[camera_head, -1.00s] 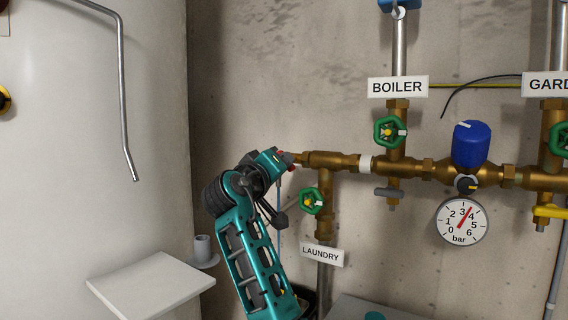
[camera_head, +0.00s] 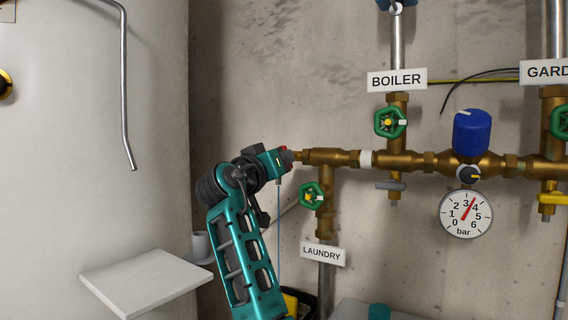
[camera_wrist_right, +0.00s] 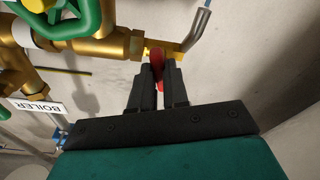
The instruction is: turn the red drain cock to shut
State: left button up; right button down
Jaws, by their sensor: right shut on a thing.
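The red drain cock handle (camera_wrist_right: 156,64) is at the left end of the brass pipe. In the right wrist view it lies between the dark fingers of my right gripper (camera_wrist_right: 158,84), which is shut on it. There the handle runs roughly crosswise to the pipe. A short grey spout (camera_wrist_right: 197,31) comes off the brass end beside it. In the head view a little of the red handle (camera_head: 287,155) shows past my teal right gripper (camera_head: 277,160); the rest is hidden. My left gripper is in neither view.
The green LAUNDRY valve wheel (camera_head: 313,196) sits close below right of my gripper. The green BOILER wheel (camera_head: 390,122), blue cap (camera_head: 472,132) and pressure gauge (camera_head: 466,213) are farther right. A white shelf (camera_head: 145,282) juts out at lower left, near a large pale tank (camera_head: 85,180).

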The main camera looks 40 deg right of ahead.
jog(key=m+b, duration=0.2)
jog(key=m, duration=0.1)
jog(key=m+g+b, duration=0.1)
jog(key=m, duration=0.1)
jog(key=shift+s+d+r+h+b, duration=0.1)
jog(key=shift+s+d+h+b, duration=0.2)
jog(key=shift+s+h, duration=0.1)
jog(key=c, duration=1.5)
grip_release()
jog(key=shift+r, duration=0.1)
jog(key=o, duration=0.5)
jog(key=shift+s, duration=0.25)
